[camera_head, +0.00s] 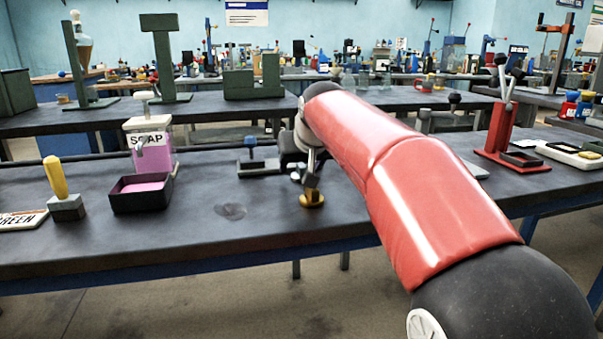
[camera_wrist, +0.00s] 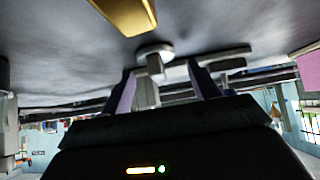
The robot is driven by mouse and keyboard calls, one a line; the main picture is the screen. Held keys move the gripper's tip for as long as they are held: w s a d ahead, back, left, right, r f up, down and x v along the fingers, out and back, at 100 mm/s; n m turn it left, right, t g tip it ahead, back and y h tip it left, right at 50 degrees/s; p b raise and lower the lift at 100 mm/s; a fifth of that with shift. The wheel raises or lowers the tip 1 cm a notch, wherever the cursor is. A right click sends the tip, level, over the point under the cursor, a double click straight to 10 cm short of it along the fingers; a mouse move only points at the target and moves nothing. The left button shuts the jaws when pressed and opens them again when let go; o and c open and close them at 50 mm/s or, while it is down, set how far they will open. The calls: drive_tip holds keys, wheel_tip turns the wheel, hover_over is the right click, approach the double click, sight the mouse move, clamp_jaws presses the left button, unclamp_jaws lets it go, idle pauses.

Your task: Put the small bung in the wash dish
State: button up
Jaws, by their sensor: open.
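A small pale grey piece with a round flange and short stem (camera_wrist: 154,52), which looks like the small bung, shows between and just beyond my fingertips in the wrist view. My gripper (camera_wrist: 163,74) is open, with one finger on each side of that piece; I cannot tell whether they touch it. In the head view my gripper (camera_head: 291,150) is low over the bench and partly hidden by my red arm. The dark square dish with pink liquid (camera_head: 140,204), likely the wash dish, stands to its left on the bench, in front of the soap dispenser (camera_head: 150,150).
A brass-based piece (camera_head: 312,199) stands just in front of my gripper. A small grey stand with a blue top (camera_head: 258,165) is to its left. A yellow-handled tool (camera_head: 66,205) stands left of the dish. The bench front between dish and brass piece is clear.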

drive_tip(key=shift+w+a+f, duration=0.1)
drive_tip(key=shift+w+f, duration=0.4)
drive_tip(key=shift+c, duration=0.3)
drive_tip(key=c, duration=1.1)
drive_tip(key=shift+r, duration=0.15)
